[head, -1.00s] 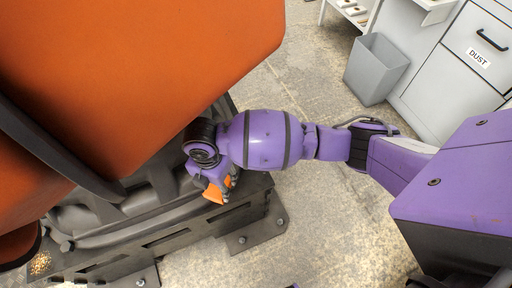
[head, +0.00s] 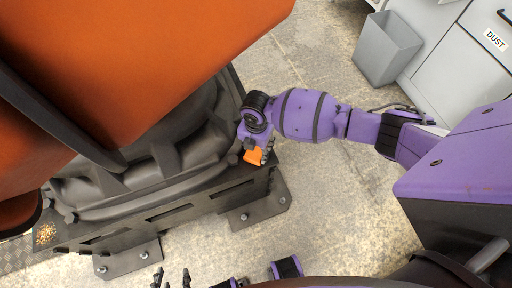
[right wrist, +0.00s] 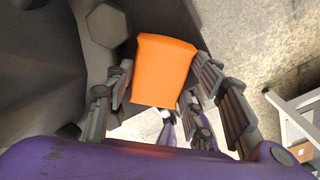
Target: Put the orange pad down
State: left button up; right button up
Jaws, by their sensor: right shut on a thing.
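The orange pad (head: 252,156) is a small block held in my right gripper (head: 261,158), close to the edge of the dark machine base. In the right wrist view the pad (right wrist: 165,72) sits between the fingers of the right gripper (right wrist: 170,95), its broad orange face towards the camera. My left gripper (head: 172,279) shows at the bottom edge of the head view. Its two fingers stand apart with nothing visible between them, well away from the pad.
A large orange machine body (head: 150,70) fills the upper left, above a dark base (head: 150,165) with a bolted frame (head: 265,208). A grey bin (head: 386,48) stands beside a cabinet labelled DUST (head: 440,85). Speckled floor (head: 330,210) lies open between. Yellowish grains lie at lower left.

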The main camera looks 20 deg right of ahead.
jog(key=shift+f, duration=0.4)
jog(key=shift+f, duration=0.1)
jog(key=o, duration=1)
